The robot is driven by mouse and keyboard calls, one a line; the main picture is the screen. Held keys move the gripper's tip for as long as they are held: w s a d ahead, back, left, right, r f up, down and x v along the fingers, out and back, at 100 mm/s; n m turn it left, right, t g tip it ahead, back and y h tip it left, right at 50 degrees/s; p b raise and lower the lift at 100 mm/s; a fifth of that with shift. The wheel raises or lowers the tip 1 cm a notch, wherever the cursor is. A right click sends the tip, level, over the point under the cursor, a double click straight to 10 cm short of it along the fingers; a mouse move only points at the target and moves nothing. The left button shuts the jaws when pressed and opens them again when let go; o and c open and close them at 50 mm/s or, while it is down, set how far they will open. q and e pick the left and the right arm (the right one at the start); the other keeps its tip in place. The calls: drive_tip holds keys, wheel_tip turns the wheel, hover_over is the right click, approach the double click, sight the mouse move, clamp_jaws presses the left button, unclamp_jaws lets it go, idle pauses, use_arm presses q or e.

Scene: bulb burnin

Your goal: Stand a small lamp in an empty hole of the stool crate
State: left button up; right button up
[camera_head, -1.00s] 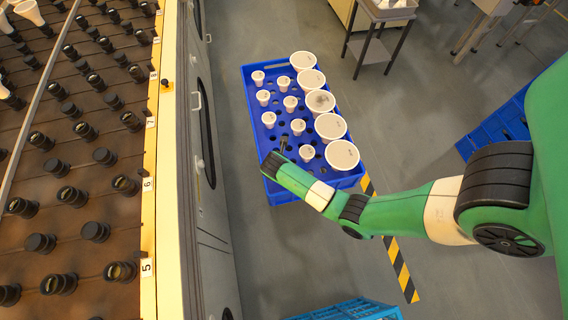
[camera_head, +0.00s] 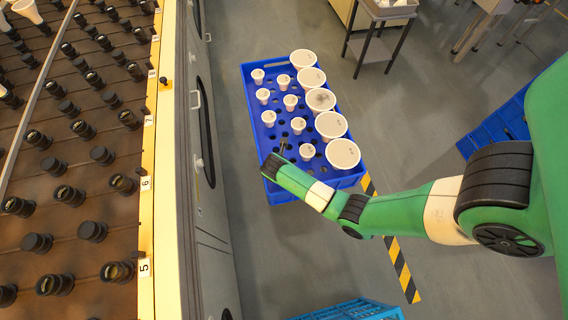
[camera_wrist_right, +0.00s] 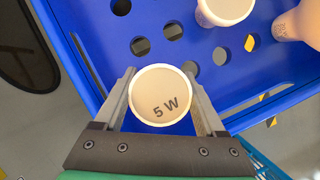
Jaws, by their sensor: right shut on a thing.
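The blue stool crate (camera_head: 254,98) stands on the floor in the middle of the head view. Several small white lamps (camera_head: 268,118) and a column of large round lamps (camera_head: 342,154) stand in it. My right gripper (camera_head: 281,149) is over its near left part. In the right wrist view the gripper (camera_wrist_right: 160,97) is shut on a small lamp marked 5 W (camera_wrist_right: 160,94), whose round face points at the camera. Its lower end is hidden, so I cannot tell whether it is in a hole. Empty holes (camera_wrist_right: 140,46) show beside it. My left gripper is not in view.
A socket rack (camera_head: 60,130) with numbered rows stands at the left, with cabinet doors along its side. Another blue crate (camera_head: 497,125) lies at the right, and a lighter blue one (camera_head: 350,310) at the bottom. A grey trolley (camera_head: 378,45) stands behind.

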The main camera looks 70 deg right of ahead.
drive_tip(key=shift+f+b, duration=0.5)
drive_tip(key=shift+f, duration=0.45)
drive_tip(key=o, duration=1.3)
drive_tip(key=shift+o, duration=0.2)
drive_tip(key=p+v, duration=0.7)
drive_tip(key=v, duration=0.4)
drive_tip(key=shift+r+p, duration=0.3)
drive_tip(key=shift+r, duration=0.05)
drive_tip(key=shift+a, duration=0.1)
